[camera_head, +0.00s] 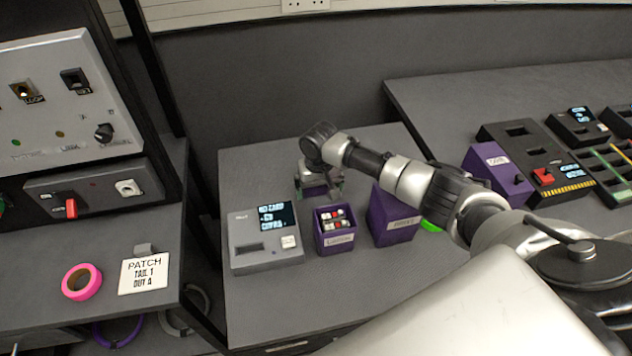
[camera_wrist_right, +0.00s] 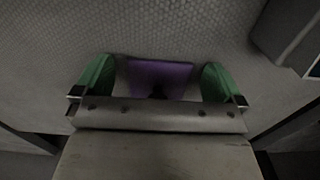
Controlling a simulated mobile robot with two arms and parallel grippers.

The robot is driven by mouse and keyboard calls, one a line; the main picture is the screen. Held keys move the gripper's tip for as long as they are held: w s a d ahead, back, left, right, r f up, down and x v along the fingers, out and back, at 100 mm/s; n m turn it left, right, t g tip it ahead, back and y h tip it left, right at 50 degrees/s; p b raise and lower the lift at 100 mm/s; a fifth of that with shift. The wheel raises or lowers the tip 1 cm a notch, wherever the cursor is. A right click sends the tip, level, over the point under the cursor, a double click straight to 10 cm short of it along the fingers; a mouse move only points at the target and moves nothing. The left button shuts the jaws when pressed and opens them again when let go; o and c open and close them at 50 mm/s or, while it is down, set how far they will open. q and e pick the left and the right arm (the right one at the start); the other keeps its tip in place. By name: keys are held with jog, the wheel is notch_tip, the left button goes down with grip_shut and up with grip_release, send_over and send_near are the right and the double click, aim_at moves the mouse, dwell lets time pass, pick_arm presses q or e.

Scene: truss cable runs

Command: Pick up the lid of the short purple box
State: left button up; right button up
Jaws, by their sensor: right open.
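The short purple box (camera_head: 335,239) stands open on the grey table in the head view, with a pale label on its front and small red, white and dark items inside. A flat purple piece with a dark knob, apparently its lid (camera_wrist_right: 172,70), lies on the table between my right gripper's green fingers in the wrist view. My right gripper (camera_head: 320,188) is behind the short box, pointing down; its fingers (camera_wrist_right: 158,84) are open, one on each side of the purple piece, with gaps visible. The lid is hidden or unclear in the head view. My left gripper is not in view.
A grey display box (camera_head: 264,240) stands left of the short box; a taller purple box (camera_head: 393,220) stands close on its right. My right arm passes above the table's right side. A pink tape roll (camera_head: 82,282) and a PATCH card (camera_head: 144,273) lie on the left bench.

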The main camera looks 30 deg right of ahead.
jog(key=c, duration=0.9)
